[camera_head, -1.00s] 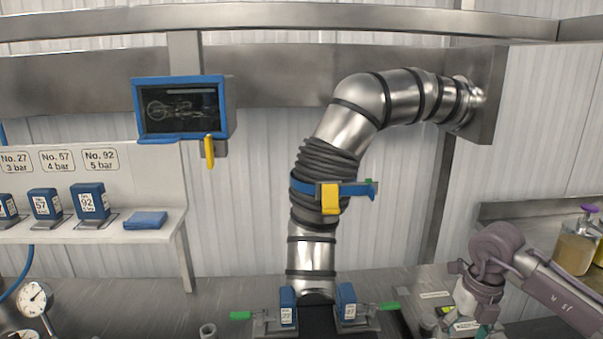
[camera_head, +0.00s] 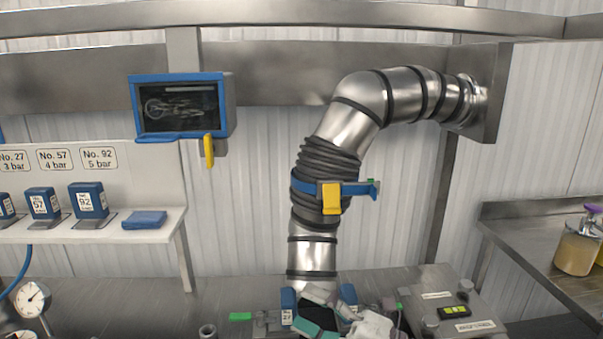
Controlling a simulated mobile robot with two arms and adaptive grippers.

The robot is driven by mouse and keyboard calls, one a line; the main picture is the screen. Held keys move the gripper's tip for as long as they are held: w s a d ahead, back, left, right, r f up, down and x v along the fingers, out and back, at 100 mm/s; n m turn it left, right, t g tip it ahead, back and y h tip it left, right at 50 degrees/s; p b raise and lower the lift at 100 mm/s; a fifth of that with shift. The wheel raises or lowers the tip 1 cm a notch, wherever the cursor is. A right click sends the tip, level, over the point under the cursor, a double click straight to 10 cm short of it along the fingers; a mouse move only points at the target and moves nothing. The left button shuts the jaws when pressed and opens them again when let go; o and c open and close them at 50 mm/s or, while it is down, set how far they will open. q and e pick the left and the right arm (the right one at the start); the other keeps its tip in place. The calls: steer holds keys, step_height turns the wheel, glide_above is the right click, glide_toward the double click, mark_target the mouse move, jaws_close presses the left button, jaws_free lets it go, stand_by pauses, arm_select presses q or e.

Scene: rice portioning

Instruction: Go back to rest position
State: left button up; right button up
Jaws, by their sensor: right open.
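My right gripper (camera_head: 311,309) shows at the bottom centre, in front of the foot of the steel duct. It is white with teal parts, open, and I see nothing held in it. The picture's bottom edge cuts it off, and its arm is out of view. It partly hides two blue blocks, a left one (camera_head: 288,302) and a right one (camera_head: 349,293). I cannot tell whether it touches them. My left gripper is not in view.
A bent steel duct (camera_head: 312,254) with a blue-yellow strap rises above the bench. Numbered blue blocks (camera_head: 88,200) stand on a white shelf (camera_head: 112,233) at left, near a gauge (camera_head: 32,298). A control box (camera_head: 457,311) is at right. A jar (camera_head: 576,250) stands on the side counter.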

steer(key=w+d+f+m+t+h, duration=0.1)
steer(key=d+m+t+h, duration=0.45)
steer(key=m, duration=0.35)
steer(key=w+d+f+m+t+h, duration=0.2)
steer(key=d+m+t+h, duration=0.4)
steer(key=m, duration=0.4)
steer(key=s+d+f+m+g+h, duration=0.3)
steer(key=d+f+m+h, duration=0.1)
steer(key=f, duration=0.3)
steer(key=s+d+f+m+g+h, duration=0.3)
steer(key=s+f+m+h, duration=0.1)
steer(key=f, duration=0.4)
steer(key=s+f+m+g, duration=0.1)
steer(key=s+f+g, duration=0.4)
steer(key=s, duration=0.5)
steer(key=s+f+m+g, duration=0.1)
steer(key=s+f+g, duration=0.45)
steer(key=s, duration=0.45)
step_height(320, 180, down, 26)
steer(key=s+d+f+g, duration=0.1)
steer(key=s+d+f, duration=0.1)
steer(key=s+f, duration=0.6)
steer(key=s+d+f+g, duration=0.1)
steer(key=s+f, duration=0.7)
steer(key=s, duration=0.1)
steer(key=shift+s+d+f+n, duration=0.15)
steer(key=shift+d+f+n, duration=0.05)
steer(key=shift+d+n, duration=0.15)
